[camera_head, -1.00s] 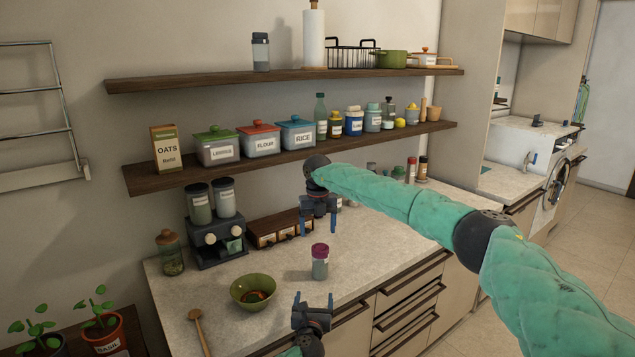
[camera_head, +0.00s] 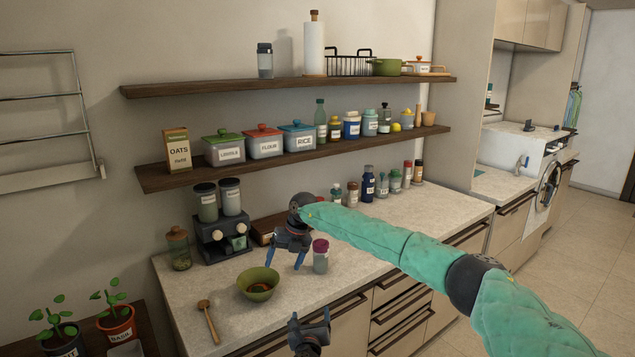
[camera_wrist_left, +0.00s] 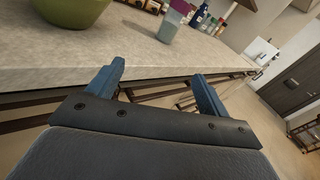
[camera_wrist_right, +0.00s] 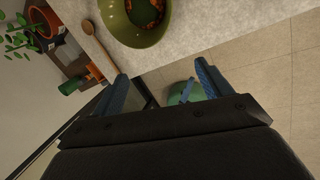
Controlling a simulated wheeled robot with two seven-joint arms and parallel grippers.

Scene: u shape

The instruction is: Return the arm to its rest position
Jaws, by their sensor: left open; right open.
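My right arm reaches in from the right in the head view, and its gripper (camera_head: 285,262) hangs over the counter with jaws apart and empty. It is above and just behind the green bowl (camera_head: 258,284), left of the purple-lidded jar (camera_head: 320,256). The right wrist view shows its open blue fingers (camera_wrist_right: 160,92), with the bowl (camera_wrist_right: 122,28) beyond them. My left gripper (camera_head: 308,322) is low, in front of the counter edge. Its blue fingers are spread and empty in the left wrist view (camera_wrist_left: 160,88), facing the counter edge.
The counter (camera_head: 400,212) holds a wooden spoon (camera_head: 209,320), a coffee machine (camera_head: 224,236), a glass jar (camera_head: 178,248) and several bottles at the back. Two shelves (camera_head: 290,158) hang above. Potted plants (camera_head: 116,320) stand at lower left.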

